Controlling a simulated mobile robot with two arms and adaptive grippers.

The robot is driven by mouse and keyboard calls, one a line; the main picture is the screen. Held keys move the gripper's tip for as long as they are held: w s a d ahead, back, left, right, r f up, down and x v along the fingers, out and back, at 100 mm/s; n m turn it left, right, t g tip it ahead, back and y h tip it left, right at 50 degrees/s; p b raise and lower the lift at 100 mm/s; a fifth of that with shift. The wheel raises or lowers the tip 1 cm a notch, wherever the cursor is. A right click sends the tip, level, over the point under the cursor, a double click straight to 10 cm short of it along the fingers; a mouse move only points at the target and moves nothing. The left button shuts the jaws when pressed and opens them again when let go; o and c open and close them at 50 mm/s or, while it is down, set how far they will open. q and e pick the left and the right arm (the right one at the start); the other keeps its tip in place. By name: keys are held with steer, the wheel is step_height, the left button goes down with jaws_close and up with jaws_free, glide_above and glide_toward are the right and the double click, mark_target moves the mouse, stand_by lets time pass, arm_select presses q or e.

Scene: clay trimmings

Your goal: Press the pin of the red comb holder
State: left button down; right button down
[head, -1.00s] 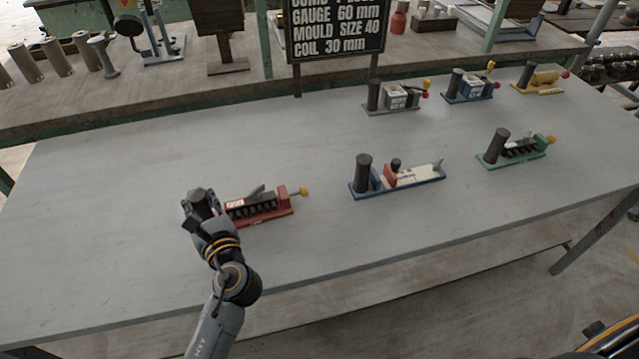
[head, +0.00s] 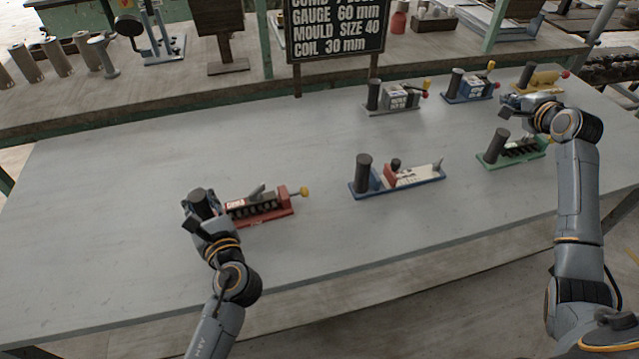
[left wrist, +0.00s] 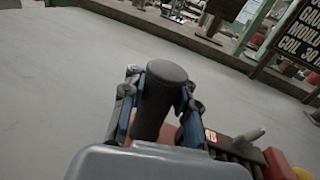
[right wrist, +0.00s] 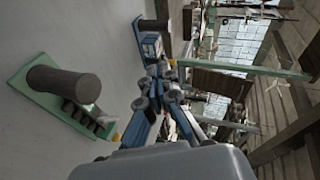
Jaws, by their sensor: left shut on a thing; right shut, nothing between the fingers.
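The red comb holder (head: 262,215) lies on the grey table, left of the middle. It has a red end block, a dark toothed row, a grey lever and a yellow-knobbed pin (head: 304,192) sticking out at its right end. My left gripper (head: 199,206) is shut on the dark upright post at its left end. In the left wrist view the blue fingers sit on both sides of this post (left wrist: 158,98). The yellow knob (left wrist: 302,173) is partly cut off there. My right gripper (head: 508,104) is shut and empty, above the table near the green holder (head: 518,158).
A blue-based holder (head: 400,180) with a red block stands between the red and green ones. A grey holder (head: 393,105), a blue holder (head: 468,92) and a yellow holder (head: 540,82) stand in the back row. A dark sign (head: 335,30) rises behind. The table's front middle is clear.

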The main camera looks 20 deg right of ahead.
arm_select(q)
steer(key=shift+f, duration=0.25)
arm_select(e)
steer(key=w+a+f+n+g+y, duration=0.1)
steer(key=w+a+n+y, duration=0.1)
steer(key=a, duration=0.6)
steer(key=w+a+f+n+y, duration=0.1)
steer(key=a+n+y, duration=0.1)
steer(key=a, duration=0.6)
steer(key=w+a+f+n+g+y, duration=0.1)
steer(key=w+a+f+n+y, duration=0.15)
steer(key=a, duration=0.55)
steer(key=n+g+y, duration=0.3)
steer(key=n+g, duration=0.4)
steer(key=n, duration=0.5)
glide_toward(305, 192)
steer(key=w+d+r, duration=0.1)
steer(key=d+r, duration=0.1)
steer(key=d, duration=0.1)
steer(key=shift+s+d+f+n, duration=0.1)
steer(key=shift+s+f+n, duration=0.15)
steer(key=shift+f+n, duration=0.35)
steer(key=shift+r, duration=0.1)
arm_select(q)
steer(key=shift+f, duration=0.1)
arm_select(e)
steer(key=x, duration=1)
steer(key=shift+d, duration=0.1)
